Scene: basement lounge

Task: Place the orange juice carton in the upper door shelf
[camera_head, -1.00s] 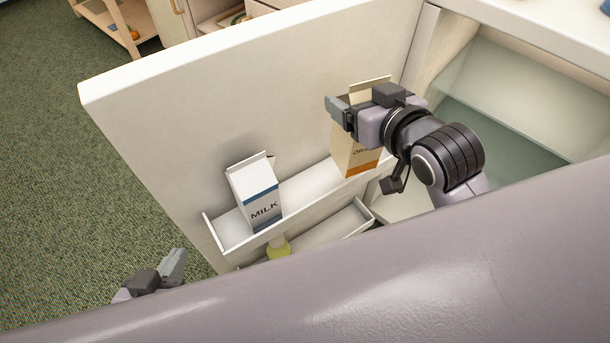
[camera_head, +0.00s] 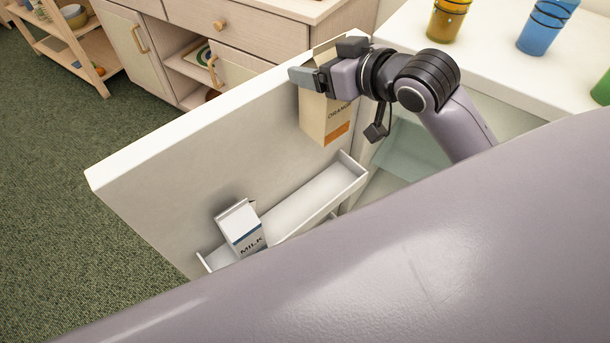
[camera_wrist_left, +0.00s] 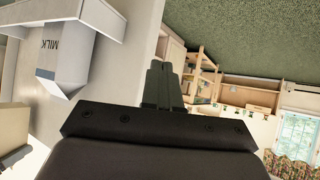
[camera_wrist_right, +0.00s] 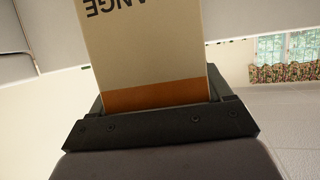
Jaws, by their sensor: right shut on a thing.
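The orange juice carton (camera_head: 325,122), cream with an orange band, hangs upright in my right gripper (camera_head: 318,78). Its base is above the right part of the upper door shelf (camera_head: 335,188), with a visible gap. The right wrist view shows the carton (camera_wrist_right: 145,50) filling the space between the fingers. The milk carton (camera_head: 240,230) stands at the shelf's left end and also shows in the left wrist view (camera_wrist_left: 65,62). My left gripper (camera_wrist_left: 163,85) is empty with its fingers together; it is out of the head view.
The open fridge door (camera_head: 190,150) stands behind the shelf, its top edge close to my right gripper. A white top (camera_head: 480,50) at the right holds a yellow cup (camera_head: 446,20) and a blue cup (camera_head: 540,32). A wooden cabinet (camera_head: 240,45) stands beyond. The shelf's middle is clear.

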